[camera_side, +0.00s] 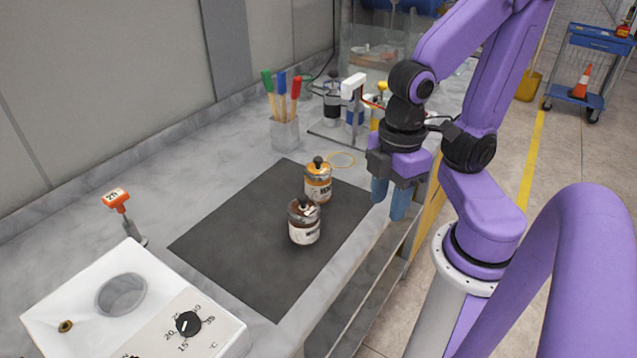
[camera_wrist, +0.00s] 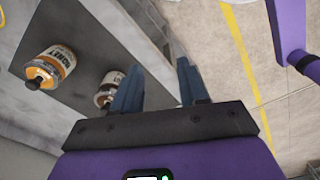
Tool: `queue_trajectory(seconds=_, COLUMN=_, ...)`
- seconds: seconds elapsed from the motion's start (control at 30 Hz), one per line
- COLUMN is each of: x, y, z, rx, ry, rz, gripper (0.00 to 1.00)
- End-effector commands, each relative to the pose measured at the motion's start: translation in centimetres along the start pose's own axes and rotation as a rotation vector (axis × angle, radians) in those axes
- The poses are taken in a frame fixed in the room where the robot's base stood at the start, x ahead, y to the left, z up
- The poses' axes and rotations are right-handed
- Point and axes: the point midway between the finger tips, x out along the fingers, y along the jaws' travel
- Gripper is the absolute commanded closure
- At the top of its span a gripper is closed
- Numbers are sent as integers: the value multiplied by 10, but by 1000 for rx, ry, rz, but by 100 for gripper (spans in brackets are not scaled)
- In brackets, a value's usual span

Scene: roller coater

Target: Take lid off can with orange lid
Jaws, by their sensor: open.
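A can with an orange lid (camera_side: 318,180) stands upright on the dark mat, with a black knob on its lid. It also shows in the wrist view (camera_wrist: 50,66) at the upper left. A second can with a dark brown lid (camera_side: 304,222) stands in front of it, close by; in the wrist view (camera_wrist: 108,88) it is partly hidden behind a finger. My gripper (camera_side: 390,198) is open and empty, with blue fingers pointing down. It is to the right of both cans, beyond the mat's right edge near the bench edge, touching neither.
The dark mat (camera_side: 240,240) is otherwise clear. A white heating bath (camera_side: 130,305) stands at the front left. A stand with several small containers (camera_side: 335,105) is at the back.

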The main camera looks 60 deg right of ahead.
Motion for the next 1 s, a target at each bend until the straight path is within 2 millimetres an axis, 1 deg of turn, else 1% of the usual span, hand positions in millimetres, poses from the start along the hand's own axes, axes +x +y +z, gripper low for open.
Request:
queue_trajectory(seconds=0.23, x=0, y=0, z=0, rx=0, ry=0, rz=0, gripper=57)
queue_trajectory(seconds=0.27, x=0, y=0, z=0, rx=0, ry=0, rz=0, gripper=49)
queue_trajectory(seconds=0.57, x=0, y=1, z=-1, rx=-1, ry=0, rz=0, gripper=49)
queue_trajectory(seconds=0.67, x=-5, y=7, z=-6, rx=-10, ry=1, rz=1, gripper=49)
queue_trajectory(seconds=0.77, x=-14, y=22, z=-16, rx=-36, ry=-1, rz=3, gripper=49)
queue_trajectory(seconds=0.87, x=-28, y=44, z=-27, rx=-79, ry=-4, rz=6, gripper=49)
queue_trajectory(seconds=1.0, x=-49, y=81, z=-39, rx=-147, ry=-10, rz=8, gripper=49)
